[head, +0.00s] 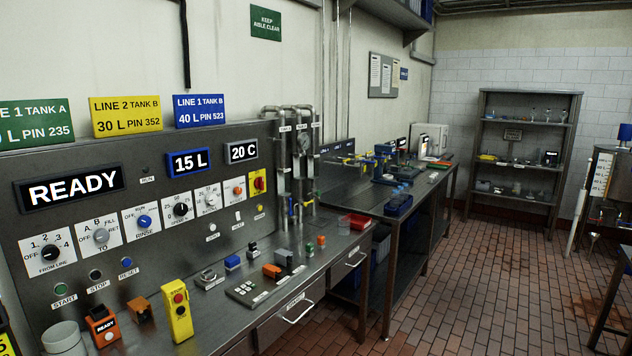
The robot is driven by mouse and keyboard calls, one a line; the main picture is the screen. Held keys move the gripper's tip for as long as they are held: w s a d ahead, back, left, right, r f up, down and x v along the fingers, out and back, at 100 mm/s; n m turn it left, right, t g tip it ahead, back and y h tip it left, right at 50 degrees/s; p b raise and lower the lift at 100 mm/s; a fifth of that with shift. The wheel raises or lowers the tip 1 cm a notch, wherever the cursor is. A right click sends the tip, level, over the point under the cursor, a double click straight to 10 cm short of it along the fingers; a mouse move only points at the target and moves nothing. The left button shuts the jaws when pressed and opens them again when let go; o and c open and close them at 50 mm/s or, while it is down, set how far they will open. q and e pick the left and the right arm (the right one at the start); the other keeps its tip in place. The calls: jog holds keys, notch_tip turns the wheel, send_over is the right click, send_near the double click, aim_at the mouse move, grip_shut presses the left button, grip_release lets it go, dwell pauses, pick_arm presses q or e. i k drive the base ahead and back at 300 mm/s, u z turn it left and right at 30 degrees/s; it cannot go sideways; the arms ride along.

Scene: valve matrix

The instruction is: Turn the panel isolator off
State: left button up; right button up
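A yellow plate with a red rotary handle (259,184), which looks like the panel isolator, is at the right end of the row of knobs on the steel control panel (150,145). It is small in the head view, and I cannot read its label or tell its handle position for certain. The panel's display (72,187) is lit and reads READY. Other displays read 15 L (189,162) and 20 C (243,151). Neither of my grippers is in view.
Several rotary knobs sit left of the isolator. On the bench below are a yellow pendant (176,311), an orange READY device (102,326) and a red tray (356,222). Pipes (283,165) rise to the isolator's right. The tiled floor (470,290) is open at right.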

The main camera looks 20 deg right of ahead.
aim_at(259, 183)
jog(key=z, duration=1.95)
jog(key=i, duration=2.85)
jog(key=u, duration=3.4)
